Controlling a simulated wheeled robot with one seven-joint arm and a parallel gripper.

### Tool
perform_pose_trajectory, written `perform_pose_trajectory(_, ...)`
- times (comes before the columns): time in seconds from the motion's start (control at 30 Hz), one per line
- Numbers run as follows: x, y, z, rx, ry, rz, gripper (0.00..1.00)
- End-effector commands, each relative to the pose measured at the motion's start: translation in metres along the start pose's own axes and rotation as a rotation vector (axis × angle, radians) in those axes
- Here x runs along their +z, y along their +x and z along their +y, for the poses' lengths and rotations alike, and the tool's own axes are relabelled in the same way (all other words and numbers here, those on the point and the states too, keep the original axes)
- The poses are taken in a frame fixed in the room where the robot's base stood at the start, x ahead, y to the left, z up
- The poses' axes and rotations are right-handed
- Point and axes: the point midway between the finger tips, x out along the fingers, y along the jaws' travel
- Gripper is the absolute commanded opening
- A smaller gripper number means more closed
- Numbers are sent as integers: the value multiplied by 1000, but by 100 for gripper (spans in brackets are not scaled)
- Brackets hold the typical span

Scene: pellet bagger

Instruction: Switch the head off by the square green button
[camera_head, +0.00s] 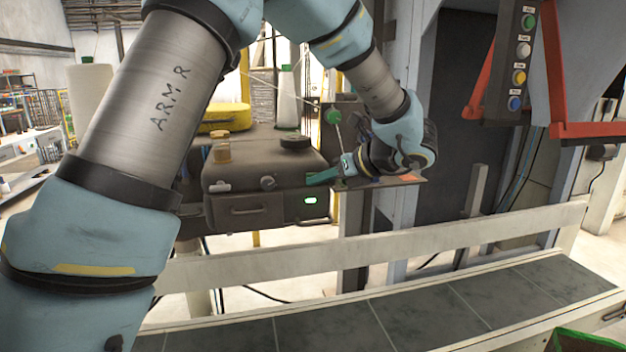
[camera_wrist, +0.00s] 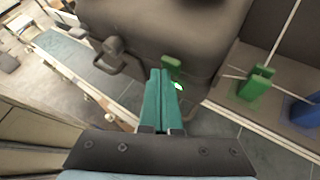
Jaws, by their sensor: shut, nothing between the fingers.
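The head is a dark grey box-shaped machine (camera_head: 262,165) in the middle of the head camera view; it fills the upper middle of the wrist view (camera_wrist: 165,30). The square green button (camera_head: 310,200) is lit on its front face, at the right. A small bright green light, partly behind a finger, shows in the wrist view (camera_wrist: 179,87). My gripper (camera_head: 315,180) is shut and empty, its green fingers pointing at the head's right end, just above the button. In the wrist view my fingers (camera_wrist: 159,75) lie together just left of the light. I cannot tell whether they touch the head.
A green spool (camera_head: 333,117) stands behind the head; green (camera_wrist: 257,84) and blue (camera_wrist: 304,111) pieces stand right of my fingers in the wrist view. A button panel (camera_head: 520,55) hangs at upper right. A pale rail (camera_head: 400,245) and dark-topped conveyor (camera_head: 420,310) run in front.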

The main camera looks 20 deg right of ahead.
Motion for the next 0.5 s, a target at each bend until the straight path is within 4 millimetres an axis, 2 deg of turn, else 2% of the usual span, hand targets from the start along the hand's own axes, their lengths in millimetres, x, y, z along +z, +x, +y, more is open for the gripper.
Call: perform_pose_trajectory(0.5, -2, -4, 4, 0, 0, -1, 0)
